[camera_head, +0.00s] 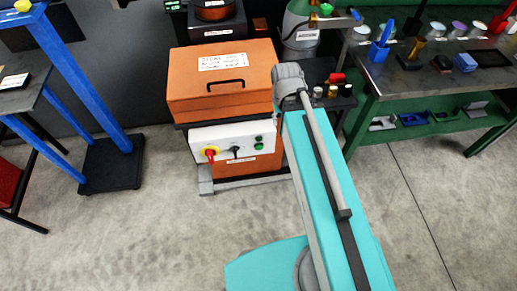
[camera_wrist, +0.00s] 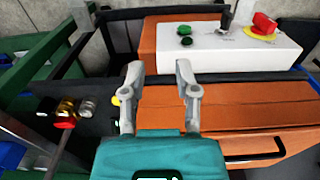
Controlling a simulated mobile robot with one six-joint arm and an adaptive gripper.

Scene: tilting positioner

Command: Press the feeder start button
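A white control panel (camera_head: 222,137) is on the front of the orange machine. In the head view my arm hides the gripper.
A red knob on yellow (camera_head: 210,154) and a black switch (camera_head: 235,152) share the panel. The orange lidded box (camera_head: 222,88) is above it. Small knobs or jars (camera_head: 332,91) stand to the right, near a green workbench (camera_head: 430,85). Floor in front is clear.

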